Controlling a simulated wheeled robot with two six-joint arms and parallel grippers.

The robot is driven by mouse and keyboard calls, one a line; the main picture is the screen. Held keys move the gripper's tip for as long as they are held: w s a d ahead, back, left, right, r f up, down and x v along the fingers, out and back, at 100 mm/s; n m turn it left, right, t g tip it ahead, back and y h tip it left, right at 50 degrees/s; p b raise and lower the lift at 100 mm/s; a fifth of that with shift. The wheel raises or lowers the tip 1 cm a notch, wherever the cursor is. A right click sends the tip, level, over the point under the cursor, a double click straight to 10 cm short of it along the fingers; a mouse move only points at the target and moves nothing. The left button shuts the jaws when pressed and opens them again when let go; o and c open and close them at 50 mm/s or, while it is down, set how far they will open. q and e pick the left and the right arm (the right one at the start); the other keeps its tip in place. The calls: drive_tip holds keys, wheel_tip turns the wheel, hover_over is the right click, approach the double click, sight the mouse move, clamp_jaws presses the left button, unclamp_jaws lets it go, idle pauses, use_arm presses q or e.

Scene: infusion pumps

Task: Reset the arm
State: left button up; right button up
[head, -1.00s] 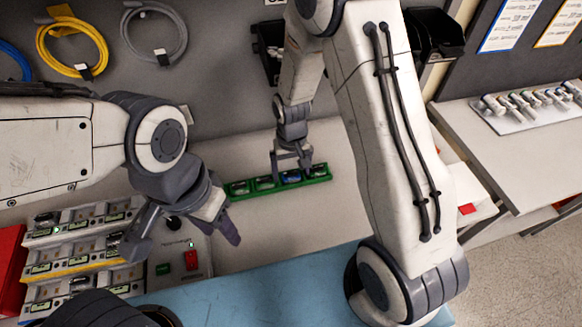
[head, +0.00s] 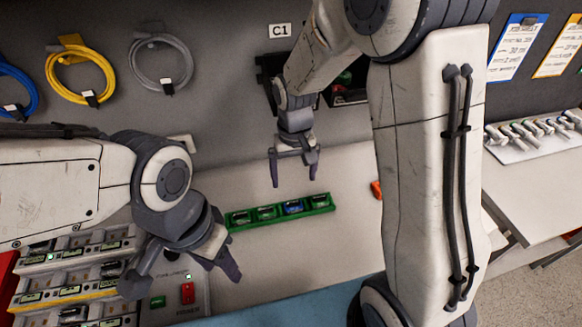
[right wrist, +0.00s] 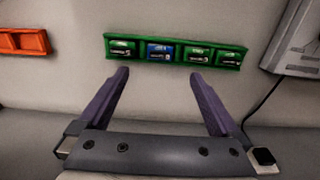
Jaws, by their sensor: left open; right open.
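My right gripper (head: 294,168) is open and empty, raised above and behind the green tray (head: 281,223) on the grey bench. In the right wrist view, the right gripper's two purple fingers (right wrist: 163,100) are spread with nothing between them. The green tray (right wrist: 176,65) lies beyond their tips, apart from them, with several small modules in its slots, one of them blue (head: 294,207). My left gripper (head: 182,272) is open beside the rack of pumps (head: 75,265) at lower left, and nothing shows between its fingers.
An orange tray (right wrist: 24,41) shows in the right wrist view and partly behind my right arm in the head view (head: 376,189). Black wall bins (head: 345,92) stand close behind my right gripper. A red switch (head: 187,292) sits near my left gripper.

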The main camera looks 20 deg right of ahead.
drive_tip(key=s+a+r+n, duration=0.2)
drive_tip(key=s, duration=0.5)
drive_tip(key=s+a+r+n, duration=0.3)
drive_tip(key=s, duration=0.4)
drive_tip(key=s+a+r+n+y, duration=0.1)
drive_tip(key=s+a+r+n, duration=0.1)
drive_tip(key=s, duration=0.5)
drive_tip(key=shift+s+a+r, duration=0.3)
drive_tip(key=shift+a, duration=0.3)
